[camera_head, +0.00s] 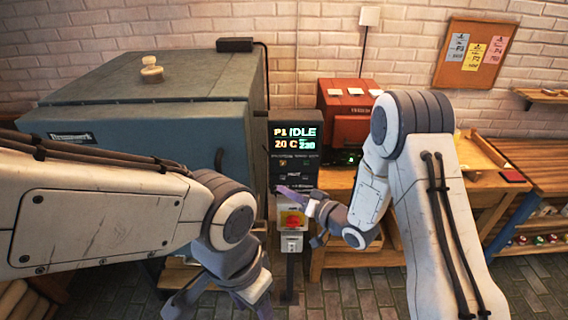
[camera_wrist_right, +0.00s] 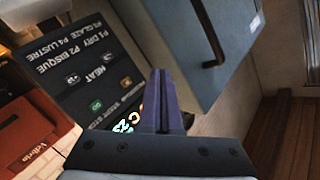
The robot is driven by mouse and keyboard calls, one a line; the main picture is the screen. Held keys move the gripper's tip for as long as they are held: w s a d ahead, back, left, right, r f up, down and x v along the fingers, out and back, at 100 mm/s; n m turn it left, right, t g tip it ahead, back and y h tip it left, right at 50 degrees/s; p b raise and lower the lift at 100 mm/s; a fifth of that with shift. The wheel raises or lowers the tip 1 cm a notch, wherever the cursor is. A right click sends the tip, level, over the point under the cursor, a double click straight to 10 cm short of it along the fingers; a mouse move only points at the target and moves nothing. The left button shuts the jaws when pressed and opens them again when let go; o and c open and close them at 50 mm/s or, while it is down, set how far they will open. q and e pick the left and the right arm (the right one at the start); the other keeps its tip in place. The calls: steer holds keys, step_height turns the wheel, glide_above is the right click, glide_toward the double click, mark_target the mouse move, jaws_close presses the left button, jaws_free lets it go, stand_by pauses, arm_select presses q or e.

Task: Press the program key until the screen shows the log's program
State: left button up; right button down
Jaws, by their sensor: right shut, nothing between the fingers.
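The kiln controller (camera_head: 296,154) stands beside the blue kiln. Its screen (camera_head: 296,137) reads P1, IDLE, 20 C and a smaller 220. In the right wrist view the controller (camera_wrist_right: 62,50) shows tilted, with a printed list of P1 DRY, P2 BISQUE, P3 GLAZE and P4 LUSTRE. Several small keys (camera_wrist_right: 97,104) lie below the list; I cannot tell which is the program key. My right gripper (camera_head: 283,190) is shut and empty, in front of the controller's lower part. Its purple fingers (camera_wrist_right: 162,80) are together; contact with a key is not visible. My left gripper (camera_head: 222,303) is open and low at the front.
The blue kiln (camera_head: 150,115) with its handle (camera_wrist_right: 212,38) is left of the controller. A red and yellow switch (camera_head: 292,219) sits below it. A red box (camera_head: 347,100) stands on a wooden bench to the right. A cork board (camera_head: 474,54) with notes hangs behind.

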mark_target(283, 163)
steer(key=shift+w, duration=4.4)
steer(key=shift+w, duration=0.1)
steer(key=shift+w, duration=0.3)
steer(key=shift+w+b, duration=0.3)
steer(key=shift+w, duration=0.1)
steer(key=shift+s, duration=0.8)
